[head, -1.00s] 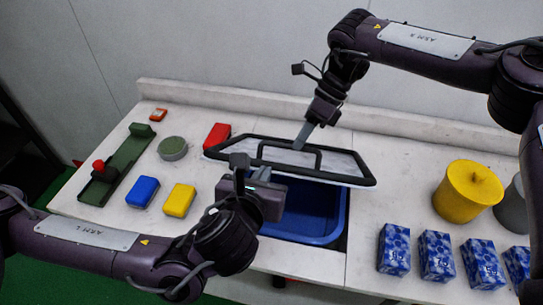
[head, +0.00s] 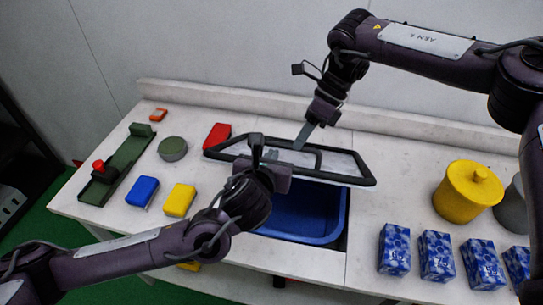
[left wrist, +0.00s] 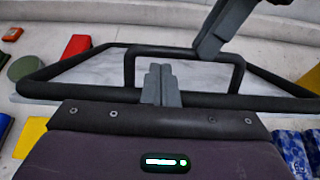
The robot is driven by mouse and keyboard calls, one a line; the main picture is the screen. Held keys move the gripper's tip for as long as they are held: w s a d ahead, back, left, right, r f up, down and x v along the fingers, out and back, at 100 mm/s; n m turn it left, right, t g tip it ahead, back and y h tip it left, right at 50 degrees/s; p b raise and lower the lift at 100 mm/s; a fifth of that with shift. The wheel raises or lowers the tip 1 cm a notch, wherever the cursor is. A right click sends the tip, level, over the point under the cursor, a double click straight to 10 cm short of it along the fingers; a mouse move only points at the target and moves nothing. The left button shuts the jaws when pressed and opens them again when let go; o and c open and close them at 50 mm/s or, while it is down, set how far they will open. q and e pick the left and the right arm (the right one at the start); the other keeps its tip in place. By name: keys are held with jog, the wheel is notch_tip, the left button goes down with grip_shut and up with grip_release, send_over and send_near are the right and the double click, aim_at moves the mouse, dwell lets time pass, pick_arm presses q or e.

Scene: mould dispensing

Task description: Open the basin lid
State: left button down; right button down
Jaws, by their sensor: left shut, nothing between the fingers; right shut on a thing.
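The basin lid (head: 337,164), a pale panel in a black frame with a black handle loop, is raised over the back of the blue basin (head: 310,212). The basin's front part shows open below it. My right gripper (head: 301,143) is shut on the lid at its far side, by the handle. My left gripper (head: 268,156) is shut and empty at the lid's near side. In the left wrist view, its closed fingers (left wrist: 160,84) stand in front of the lid's near bar (left wrist: 215,100); I cannot tell whether they touch it.
Left of the basin lie a red block (head: 217,136), a yellow block (head: 179,201), a blue block (head: 142,191), a round green tin (head: 172,149) and a green tray (head: 125,165). On the right stand a yellow pot (head: 468,191) and several blue patterned boxes (head: 394,249).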

jog(key=shift+w+d+f, duration=0.15)
jog(key=shift+d+f, duration=0.05)
jog(key=shift+d, duration=0.05)
pick_arm(q)
jog(key=shift+w+d+r, duration=0.25)
jog(key=shift+w+r, duration=0.45)
jog(key=shift+r, duration=0.15)
pick_arm(e)
jog(key=c, duration=1.7)
grip_release()
jog(key=shift+w, duration=0.1)
jog(key=shift+c, duration=0.2)
pick_arm(q)
jog(key=shift+w+f, duration=0.2)
jog(key=shift+w, duration=0.1)
pick_arm(e)
jog(key=shift+o, duration=1.4)
jog(key=shift+w+a+f, duration=0.1)
jog(key=shift+w, duration=0.1)
jog(key=shift+s, duration=0.1)
pick_arm(q)
jog(key=shift+s, duration=0.1)
